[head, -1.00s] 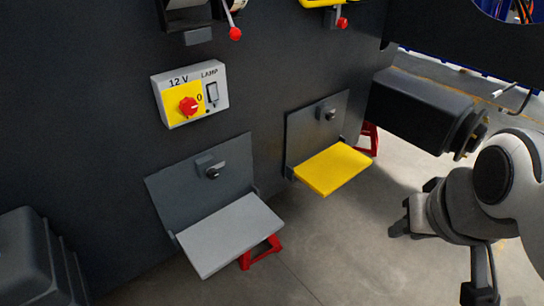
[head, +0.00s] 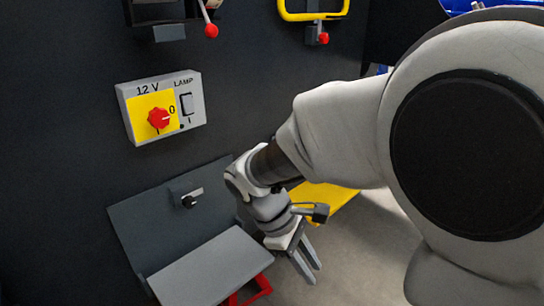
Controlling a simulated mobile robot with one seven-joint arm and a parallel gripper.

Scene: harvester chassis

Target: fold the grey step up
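The grey step (head: 212,268) is folded down and sticks out roughly level from its grey back plate (head: 150,220) on the dark chassis wall. A small latch with a dark knob (head: 190,199) sits on the back plate above the step. My gripper (head: 312,276) is just right of the step's right edge, pointing down. Its two fingers look parted with nothing between them. I cannot tell how its height compares with the step's edge.
A yellow step (head: 325,198) is behind my arm, mostly hidden. A 12 V and lamp switch box (head: 162,106) is on the wall above the grey step. A red stand (head: 252,290) is under the step. Levers with red knobs (head: 211,31) are higher up.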

